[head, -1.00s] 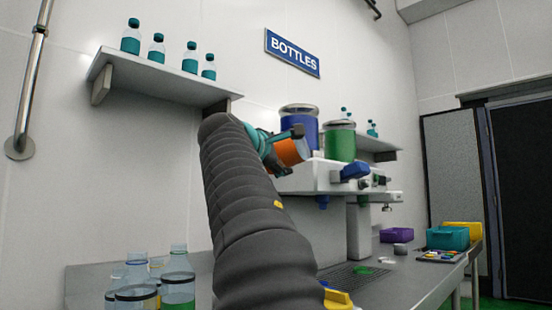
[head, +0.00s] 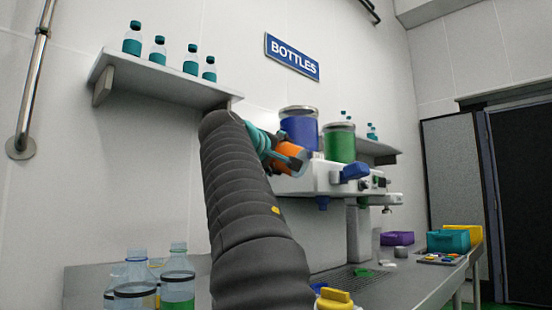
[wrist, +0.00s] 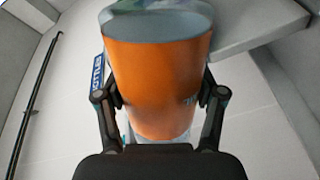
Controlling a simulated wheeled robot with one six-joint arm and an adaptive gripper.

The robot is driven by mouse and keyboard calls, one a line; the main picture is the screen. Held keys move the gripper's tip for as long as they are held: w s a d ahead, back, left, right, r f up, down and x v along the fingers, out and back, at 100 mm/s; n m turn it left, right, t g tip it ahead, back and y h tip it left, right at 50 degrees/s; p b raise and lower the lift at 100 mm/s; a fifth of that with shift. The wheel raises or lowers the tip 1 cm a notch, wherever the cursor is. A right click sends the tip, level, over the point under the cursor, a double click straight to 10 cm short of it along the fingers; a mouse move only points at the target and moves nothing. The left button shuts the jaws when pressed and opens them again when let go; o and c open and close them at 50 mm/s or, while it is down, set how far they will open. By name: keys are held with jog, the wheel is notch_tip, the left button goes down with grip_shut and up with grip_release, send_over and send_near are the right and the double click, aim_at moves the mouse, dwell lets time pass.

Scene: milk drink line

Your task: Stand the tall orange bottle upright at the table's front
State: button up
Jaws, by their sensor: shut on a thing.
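The orange bottle (wrist: 157,85) fills the middle of the wrist view, with a grey, clear-looking end at the top of the picture. My gripper (wrist: 160,110) is shut on it, with one dark finger on each side. In the head view the orange bottle (head: 292,154) is raised well above the table (head: 405,287), in front of the machine. It looks tilted there. My gripper (head: 272,147) is partly hidden behind my dark arm, and part of the bottle is covered by the gripper.
Several clear bottles (head: 177,275) stand at the table's left. The machine (head: 325,178) carries a blue canister (head: 299,126) and a green canister (head: 340,143). A shelf (head: 150,85) with teal bottles is above left. Purple (head: 397,239) and teal (head: 448,241) bins stand at right.

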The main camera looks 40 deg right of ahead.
jog(key=shift+m, duration=0.6)
jog(key=m, duration=0.2)
jog(key=shift+m+b, duration=0.3)
jog(key=shift+b, duration=0.05)
jog(key=m, duration=0.3)
jog(key=m+b, duration=0.1)
jog(key=m, duration=0.5)
